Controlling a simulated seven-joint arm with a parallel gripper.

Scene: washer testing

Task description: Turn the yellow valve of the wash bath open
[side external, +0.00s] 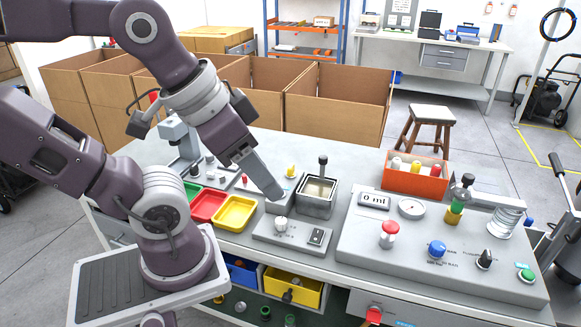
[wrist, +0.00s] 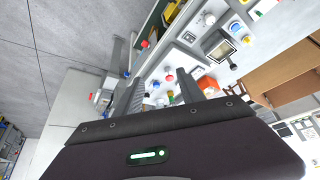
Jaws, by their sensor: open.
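The wash bath (side external: 317,198) is a square metal basin on the bench, with a dark-knobbed handle at its back edge. It also shows in the wrist view (wrist: 220,48). The yellow valve (side external: 290,170) is a small yellow knob just left of the bath, behind my gripper in the side view. My gripper (side external: 276,191) is above the bench, left of the bath and a little in front of the valve; the two look apart. In the wrist view its fingers (wrist: 168,92) are spread, with nothing held between them.
A grey control box (side external: 282,225) with a white knob stands in front of the bath. Red and yellow trays (side external: 235,213) lie to the left. A large panel (side external: 375,255) with coloured knobs and an orange bottle box (side external: 413,180) stand to the right. Cardboard boxes (side external: 340,108) stand behind the bench.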

